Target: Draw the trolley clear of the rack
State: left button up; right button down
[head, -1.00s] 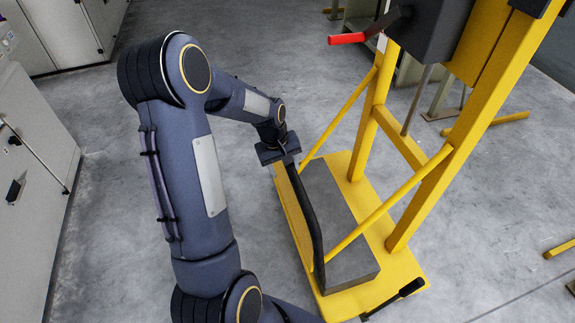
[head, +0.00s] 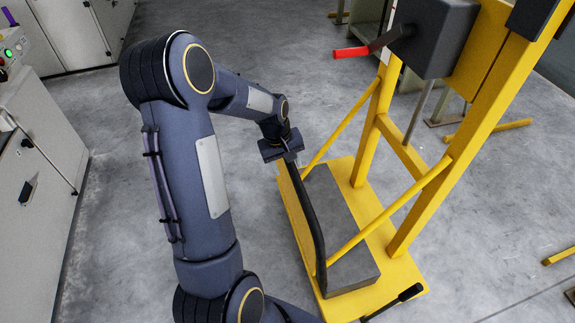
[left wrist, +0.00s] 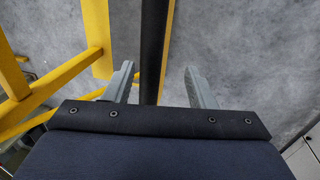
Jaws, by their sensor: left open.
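The trolley is a yellow frame on a yellow base plate (head: 338,305). It carries a grey block (head: 343,215) and a curved black push bar (head: 309,205). My left gripper (head: 292,160) is at the upper end of this bar. In the left wrist view, the black bar (left wrist: 153,45) passes between the two spread fingers (left wrist: 160,76) with gaps on both sides. The fingers are open and do not grip it. My right gripper is out of view. I cannot pick out the rack with certainty.
A red-handled crank (head: 352,52) sticks out from a dark box (head: 437,35) on the yellow uprights. A black pedal lever (head: 408,292) juts from the base. A grey cabinet (head: 45,165) stands at the left. Concrete floor between cabinet and trolley is clear apart from my arm.

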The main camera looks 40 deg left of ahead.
pick_arm(q)
jog(key=r, duration=0.1)
jog(key=r+p, duration=0.1)
jog(key=r, duration=0.1)
jog(key=shift+s+a, duration=0.25)
jog(key=shift+s, duration=0.05)
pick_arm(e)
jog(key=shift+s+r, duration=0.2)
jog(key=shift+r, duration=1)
